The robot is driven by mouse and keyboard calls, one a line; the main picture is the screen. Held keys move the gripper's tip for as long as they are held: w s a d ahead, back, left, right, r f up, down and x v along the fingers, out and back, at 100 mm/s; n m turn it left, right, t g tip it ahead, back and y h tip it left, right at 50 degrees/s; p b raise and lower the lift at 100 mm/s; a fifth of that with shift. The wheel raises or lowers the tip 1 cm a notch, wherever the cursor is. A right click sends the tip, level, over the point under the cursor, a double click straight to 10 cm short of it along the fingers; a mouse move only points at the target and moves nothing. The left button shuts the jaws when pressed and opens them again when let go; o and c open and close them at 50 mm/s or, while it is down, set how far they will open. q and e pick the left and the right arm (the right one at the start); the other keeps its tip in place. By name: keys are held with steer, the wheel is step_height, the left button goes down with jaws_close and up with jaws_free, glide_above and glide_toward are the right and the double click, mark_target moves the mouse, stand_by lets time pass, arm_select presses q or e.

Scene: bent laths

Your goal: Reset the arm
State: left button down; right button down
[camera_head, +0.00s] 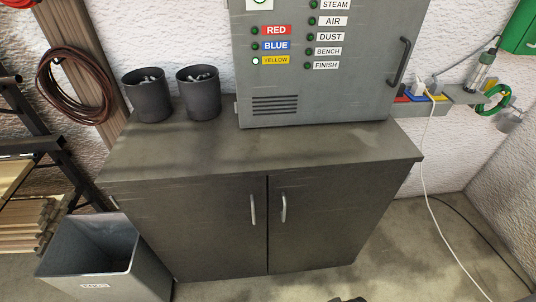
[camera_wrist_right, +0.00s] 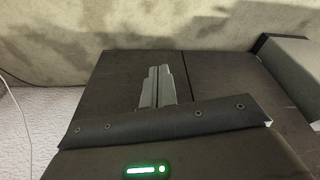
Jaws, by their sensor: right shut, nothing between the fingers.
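My right gripper (camera_wrist_right: 158,72) shows in the right wrist view with its two grey fingers together and nothing between them. Behind it are the dark doors of the cabinet (camera_wrist_right: 115,75); it is apart from them as far as I can tell. In the head view only a small dark piece shows at the bottom edge, and I cannot tell which part of me it is. My left gripper is not in view.
The grey cabinet (camera_head: 215,215) has both doors shut. Two dark cups (camera_head: 148,105) and a control box (camera_head: 330,90) with labelled lamps stand on it; the yellow lamp is lit. A grey bin (camera_head: 150,270) stands at left. A white cable (camera_head: 432,200) hangs at right.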

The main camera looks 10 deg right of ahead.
steer(key=s+d+f+g, duration=0.1)
steer(key=s+f, duration=0.2)
steer(key=f, duration=0.5)
steer(key=s+f, duration=0.3)
steer(key=f, duration=0.5)
steer(key=s+d+f+b, duration=0.1)
steer(key=s+d+f, duration=0.1)
steer(key=s+f, duration=0.7)
steer(key=s, duration=0.3)
steer(key=shift+s+d+g, duration=0.15)
steer(key=shift+s+g, duration=0.25)
